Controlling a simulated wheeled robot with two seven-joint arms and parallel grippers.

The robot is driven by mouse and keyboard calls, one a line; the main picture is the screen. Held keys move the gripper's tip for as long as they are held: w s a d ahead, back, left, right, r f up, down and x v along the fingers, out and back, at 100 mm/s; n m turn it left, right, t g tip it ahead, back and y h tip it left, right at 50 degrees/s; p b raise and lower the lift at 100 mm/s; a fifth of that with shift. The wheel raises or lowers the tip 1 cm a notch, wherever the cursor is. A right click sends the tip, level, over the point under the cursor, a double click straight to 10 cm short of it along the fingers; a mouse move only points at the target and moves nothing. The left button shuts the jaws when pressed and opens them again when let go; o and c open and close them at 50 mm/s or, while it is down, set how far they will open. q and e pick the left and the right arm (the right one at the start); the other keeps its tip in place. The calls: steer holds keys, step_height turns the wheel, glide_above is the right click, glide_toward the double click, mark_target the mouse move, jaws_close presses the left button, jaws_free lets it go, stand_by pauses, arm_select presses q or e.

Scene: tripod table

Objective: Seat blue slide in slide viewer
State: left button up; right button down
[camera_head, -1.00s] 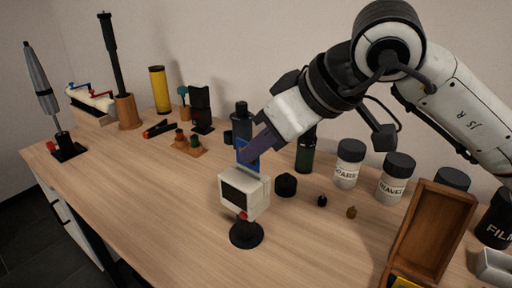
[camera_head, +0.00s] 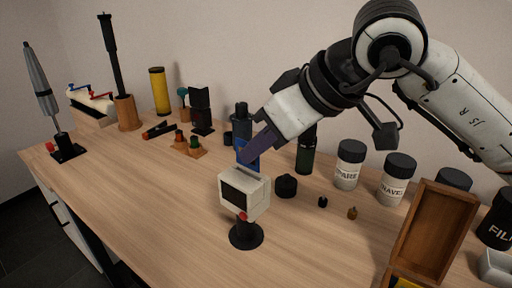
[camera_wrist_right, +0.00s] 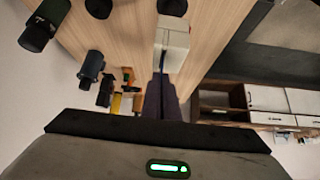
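The slide viewer (camera_head: 243,192) is a small cream box with a dark screen and a red button, on a round black stand. The blue slide (camera_head: 251,160) is upright just above and behind the viewer's top. Whether its lower edge has entered the slot cannot be told. My right gripper (camera_head: 250,147) is shut on the slide's upper part, its dark purple fingers coming down from the upper right. In the right wrist view the viewer (camera_wrist_right: 173,38) lies beyond the fingertips, with a thin blue edge of the slide (camera_wrist_right: 161,62) between them. My left gripper is not in view.
A black knob-like piece (camera_head: 286,186) stands close right of the viewer. Dark bottles (camera_head: 305,158) and white jars (camera_head: 350,165) line the back. An open wooden box (camera_head: 437,232) is at the right. The table in front and left of the viewer is clear.

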mark_target(259, 163)
steer(key=shift+f+b, duration=0.9)
steer(key=shift+f, duration=0.1)
steer(key=shift+f+b, duration=0.35)
steer(key=shift+f, duration=0.1)
steer(key=c, duration=2)
jaws_free()
steer(key=shift+f, duration=0.1)
